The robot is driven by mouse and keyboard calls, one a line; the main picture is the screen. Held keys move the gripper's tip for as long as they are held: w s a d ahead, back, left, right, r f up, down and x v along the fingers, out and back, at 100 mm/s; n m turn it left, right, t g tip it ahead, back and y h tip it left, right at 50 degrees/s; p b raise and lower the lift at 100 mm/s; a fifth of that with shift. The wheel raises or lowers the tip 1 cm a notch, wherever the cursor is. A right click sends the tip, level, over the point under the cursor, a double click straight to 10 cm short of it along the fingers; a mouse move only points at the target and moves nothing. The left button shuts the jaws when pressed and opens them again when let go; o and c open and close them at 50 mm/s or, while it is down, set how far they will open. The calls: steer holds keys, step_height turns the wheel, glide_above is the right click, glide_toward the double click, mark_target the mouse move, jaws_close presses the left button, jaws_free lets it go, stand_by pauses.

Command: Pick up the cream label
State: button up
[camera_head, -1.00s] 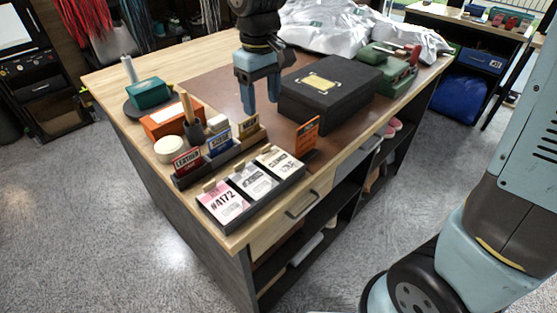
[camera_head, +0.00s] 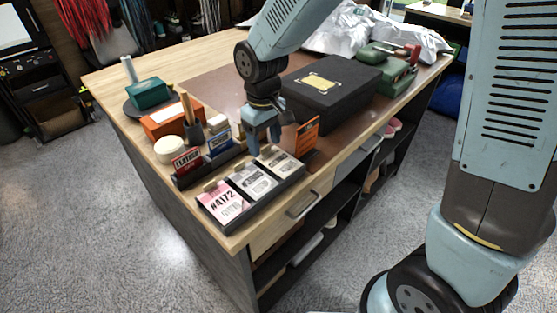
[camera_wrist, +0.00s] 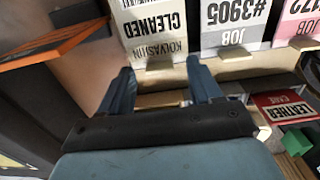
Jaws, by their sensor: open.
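The cream label (camera_head: 283,164) lies in the right-hand compartment of a dark tray (camera_head: 244,220). It shows upside down at the top of the wrist view (camera_wrist: 150,28), with black print. My gripper (camera_head: 266,148) is open and empty, pointing down just behind the label's rear end. In the wrist view its two fingers (camera_wrist: 163,84) stand apart, below the label's near edge in the picture, with a pale tab between them. Contact with the label does not show.
A pink label (camera_head: 222,202) and a grey label (camera_head: 252,181) lie in the same tray. A holder with a red card (camera_head: 187,160) and a blue card (camera_head: 219,142) stands behind. An orange sign (camera_head: 307,134) stands close at right, before a black box (camera_head: 330,92).

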steer(key=shift+f, duration=0.45)
steer(key=c, duration=1.1)
steer(key=shift+r, duration=0.15)
